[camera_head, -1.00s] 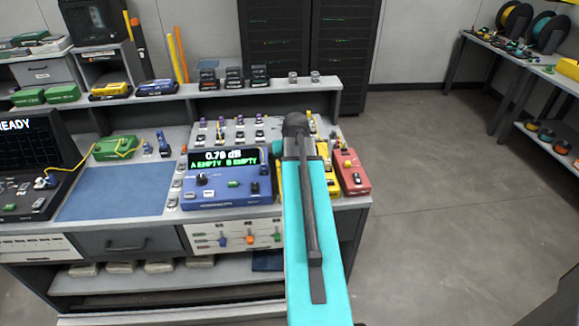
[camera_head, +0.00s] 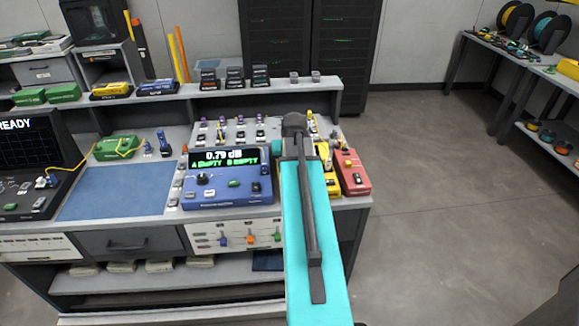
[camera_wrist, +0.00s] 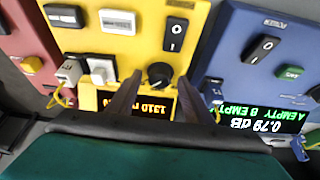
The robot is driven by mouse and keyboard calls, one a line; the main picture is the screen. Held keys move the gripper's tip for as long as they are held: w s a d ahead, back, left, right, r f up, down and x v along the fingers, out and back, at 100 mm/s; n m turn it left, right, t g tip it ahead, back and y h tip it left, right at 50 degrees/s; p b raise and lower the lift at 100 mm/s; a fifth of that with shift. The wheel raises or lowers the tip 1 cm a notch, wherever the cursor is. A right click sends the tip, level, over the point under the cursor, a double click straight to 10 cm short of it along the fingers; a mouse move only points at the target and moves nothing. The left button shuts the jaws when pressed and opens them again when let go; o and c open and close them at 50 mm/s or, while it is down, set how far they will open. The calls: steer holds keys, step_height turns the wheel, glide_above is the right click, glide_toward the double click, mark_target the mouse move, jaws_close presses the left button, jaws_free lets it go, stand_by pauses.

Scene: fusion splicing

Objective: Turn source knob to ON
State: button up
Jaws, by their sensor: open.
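The yellow source box (camera_wrist: 135,48) fills the middle of the wrist view, seen upside down. It has a round black knob (camera_wrist: 159,72), a lit orange display reading 1310 (camera_wrist: 160,107) and a black rocker switch (camera_wrist: 175,34). My gripper (camera_wrist: 160,79) is open, with its two dark fingers on either side of the knob. I cannot tell whether they touch it, and the knob's pointer position is unclear. In the head view the yellow box (camera_head: 327,180) is mostly hidden behind my teal arm, and my gripper is hidden too.
A blue power meter (camera_head: 226,190) reading 0.79 dB stands left of the yellow box. A red box (camera_head: 351,172) stands close on its right. Small connectors (camera_wrist: 74,70) with a yellow fibre sit beside the knob. Open floor (camera_head: 440,200) lies right of the bench.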

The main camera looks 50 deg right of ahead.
steer(key=b+v, duration=0.2)
steer(key=v, duration=1.1)
steer(key=shift+a+r, duration=0.2)
steer(key=shift+r, duration=0.1)
stand_by(0.3)
steer(key=shift+s, duration=0.1)
stand_by(0.4)
